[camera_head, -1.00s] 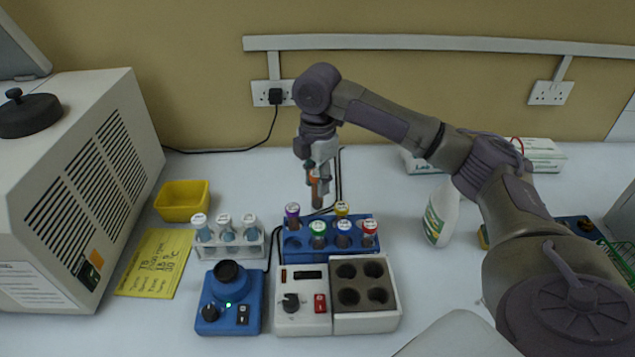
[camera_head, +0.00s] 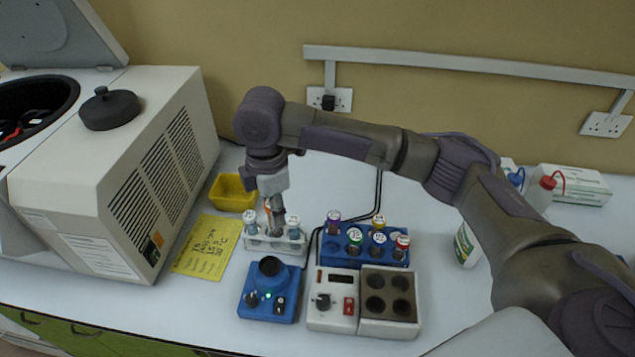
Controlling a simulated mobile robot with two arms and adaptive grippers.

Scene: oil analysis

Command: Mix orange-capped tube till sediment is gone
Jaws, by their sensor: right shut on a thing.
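My right gripper (camera_head: 275,206) is shut on the orange-capped tube (camera_head: 268,205). Only a bit of the orange cap shows beside the fingers; the tube's lower part and any sediment cannot be made out. The gripper is over or just behind the white rack (camera_head: 262,244), which holds several white-capped tubes (camera_head: 293,223). The blue vortex mixer (camera_head: 268,304), with a dark round cup (camera_head: 270,266) on top and a lit green light, stands in front of that rack, apart from the gripper. My left gripper is not in view.
A blue rack (camera_head: 345,254) with several coloured-capped tubes stands to the right, behind a white heating block (camera_head: 334,317). A yellow bin (camera_head: 232,193) and a yellow note (camera_head: 207,246) lie left. An open centrifuge (camera_head: 125,180) fills the left side. A spray bottle (camera_head: 466,245) stands right.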

